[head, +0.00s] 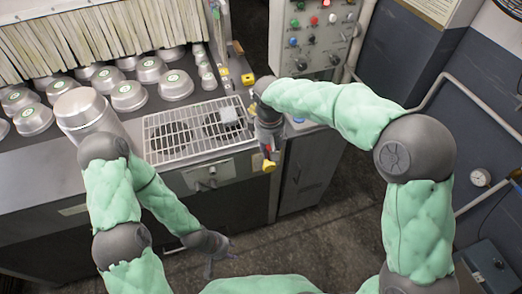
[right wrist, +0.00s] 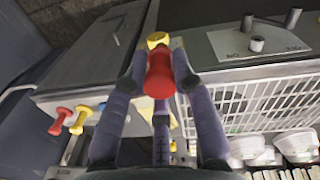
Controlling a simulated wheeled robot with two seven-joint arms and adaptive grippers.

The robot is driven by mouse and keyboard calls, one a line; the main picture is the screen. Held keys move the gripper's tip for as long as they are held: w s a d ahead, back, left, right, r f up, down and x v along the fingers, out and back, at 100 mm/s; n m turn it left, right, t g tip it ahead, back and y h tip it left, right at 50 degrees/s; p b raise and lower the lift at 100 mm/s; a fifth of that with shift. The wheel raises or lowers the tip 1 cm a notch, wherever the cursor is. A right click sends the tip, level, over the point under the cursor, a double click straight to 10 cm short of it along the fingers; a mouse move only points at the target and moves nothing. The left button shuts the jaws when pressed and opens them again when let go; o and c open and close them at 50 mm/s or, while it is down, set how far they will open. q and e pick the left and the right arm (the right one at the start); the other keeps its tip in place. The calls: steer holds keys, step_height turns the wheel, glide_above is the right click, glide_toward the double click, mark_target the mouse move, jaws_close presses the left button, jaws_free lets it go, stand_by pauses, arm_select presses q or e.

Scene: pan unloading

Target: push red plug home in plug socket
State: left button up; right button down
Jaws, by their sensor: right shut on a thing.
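My right gripper (head: 268,156) is shut on the red plug (right wrist: 160,80), which has a yellow end (right wrist: 157,40). The plug is in the air beside the counter's front; its yellow end shows low under the gripper in the head view. A light plate with grey cylindrical fittings (right wrist: 257,43) shows in the right wrist view; it also shows on the counter front in the head view (head: 208,173). I cannot tell if it is the plug socket. The plug is apart from this plate. My left gripper (head: 222,263) hangs low in front of the counter, empty with fingers apart.
A white wire rack (head: 185,140) lies on the counter, with several metal pans (head: 130,95) behind and left. A control panel (head: 318,30) stands at the back. Red and yellow handles (right wrist: 68,118) stick out from a grey cabinet (right wrist: 90,65). The floor in front is clear.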

step_height(320, 180, up, 3)
steer(key=s+d+m, duration=0.2)
steer(key=w+a+m, duration=0.5)
steer(key=w+a, duration=0.3)
steer(key=w, duration=0.1)
steer(key=s+d+f+n, duration=0.1)
steer(key=d+f+n, duration=0.1)
steer(key=f+n, duration=0.3)
steer(key=s+d+f+n, duration=0.1)
steer(key=f+n, duration=0.5)
steer(key=n, duration=0.6)
steer(key=shift+s+d, duration=0.4)
steer(key=shift+s, duration=0.3)
